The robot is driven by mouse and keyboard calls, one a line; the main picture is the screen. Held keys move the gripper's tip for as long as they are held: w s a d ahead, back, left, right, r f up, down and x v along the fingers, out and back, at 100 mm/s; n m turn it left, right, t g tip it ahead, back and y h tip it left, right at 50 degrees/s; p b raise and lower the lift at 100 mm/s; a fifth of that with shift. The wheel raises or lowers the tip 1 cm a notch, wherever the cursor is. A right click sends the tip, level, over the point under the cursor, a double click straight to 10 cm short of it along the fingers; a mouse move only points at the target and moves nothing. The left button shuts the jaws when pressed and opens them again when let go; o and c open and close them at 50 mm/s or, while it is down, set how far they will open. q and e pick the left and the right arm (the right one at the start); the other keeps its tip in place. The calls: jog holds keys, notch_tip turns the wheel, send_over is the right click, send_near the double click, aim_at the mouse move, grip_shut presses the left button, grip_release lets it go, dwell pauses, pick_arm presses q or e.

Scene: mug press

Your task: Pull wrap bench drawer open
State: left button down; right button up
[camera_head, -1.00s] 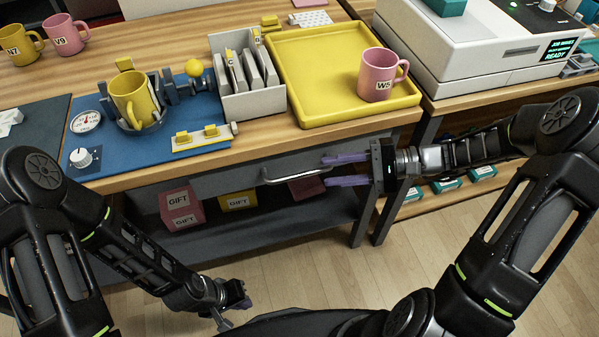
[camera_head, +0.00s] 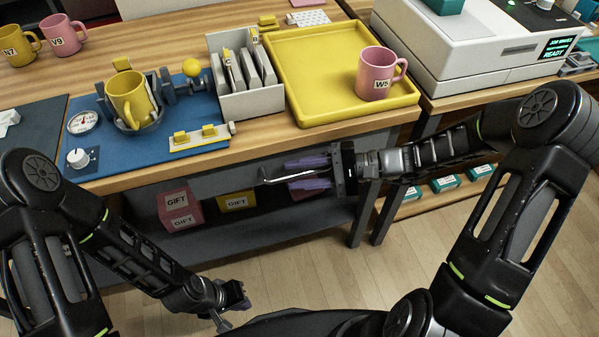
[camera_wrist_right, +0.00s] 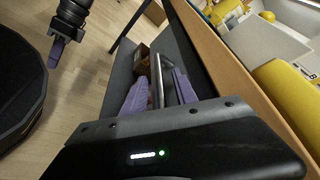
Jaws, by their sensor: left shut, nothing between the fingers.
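The wrap bench drawer has a grey front (camera_head: 225,183) under the wooden top, with a silver bar handle (camera_head: 272,180). The drawer looks closed. My right gripper (camera_head: 300,174) is at the handle's right end, its two purple fingers spread above and below the bar. In the right wrist view the handle (camera_wrist_right: 157,80) runs between the open fingers (camera_wrist_right: 160,90), with a gap visible; grip contact is not evident. My left gripper (camera_head: 240,300) hangs low in front of the bench, away from the drawer, shut and empty. It also shows in the right wrist view (camera_wrist_right: 54,55).
On the bench top are a yellow tray (camera_head: 300,85) with a pink mug (camera_head: 376,72), a grey divider box (camera_head: 250,103) and a blue mat (camera_head: 100,155) with a yellow mug (camera_head: 130,98). Gift boxes (camera_head: 178,205) sit on the shelf below. The floor in front is clear.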

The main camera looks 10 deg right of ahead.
grip_shut()
dwell(1.3)
